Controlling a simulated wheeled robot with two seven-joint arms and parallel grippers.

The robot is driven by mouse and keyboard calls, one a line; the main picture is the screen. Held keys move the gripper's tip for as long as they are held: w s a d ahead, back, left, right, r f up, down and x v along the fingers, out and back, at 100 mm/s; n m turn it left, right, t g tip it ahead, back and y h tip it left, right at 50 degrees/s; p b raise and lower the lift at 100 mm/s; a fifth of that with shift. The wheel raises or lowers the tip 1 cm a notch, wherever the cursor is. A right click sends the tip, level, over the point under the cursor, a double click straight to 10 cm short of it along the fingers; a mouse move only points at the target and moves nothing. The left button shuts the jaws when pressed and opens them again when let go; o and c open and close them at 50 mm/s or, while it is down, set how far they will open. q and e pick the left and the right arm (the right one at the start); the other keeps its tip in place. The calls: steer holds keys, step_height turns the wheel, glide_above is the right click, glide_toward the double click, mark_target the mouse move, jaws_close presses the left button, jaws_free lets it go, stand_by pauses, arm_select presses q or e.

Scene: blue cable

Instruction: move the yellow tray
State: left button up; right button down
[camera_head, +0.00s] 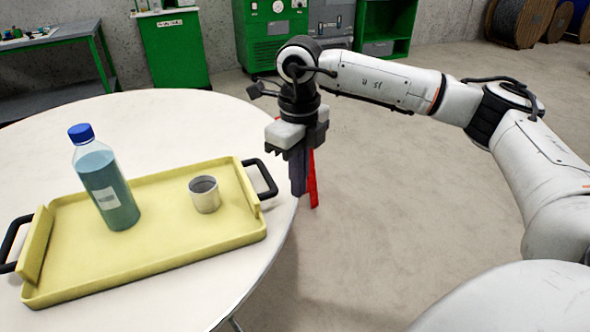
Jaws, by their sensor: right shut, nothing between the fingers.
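The yellow tray (155,252) lies on the white round table, with a black handle at each end. Its right handle (266,178) stands near the table's right edge. A bottle with a blue cap (104,185) and bluish-green liquid stands upright on the tray, left of the middle. A small grey cup (204,196) stands upright on the tray's right part. My right gripper (304,192) points down just right of the right handle, by the table's edge. Its fingers are shut and empty, apart from the handle in the picture. My left gripper is not in view.
The round table (165,120) has free room behind the tray. Open concrete floor (390,200) lies to the right. Green cabinets (172,48) and a workbench (60,60) stand along the back wall. Cable drums (518,22) stand at the far right.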

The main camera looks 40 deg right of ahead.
steer(key=w+f, duration=0.2)
steer(key=f, duration=0.1)
steer(key=a+f, duration=0.1)
steer(key=shift+w+f, duration=0.4)
steer(key=shift+w, duration=0.5)
steer(key=shift+a, duration=0.1)
steer(key=shift+w, duration=0.1)
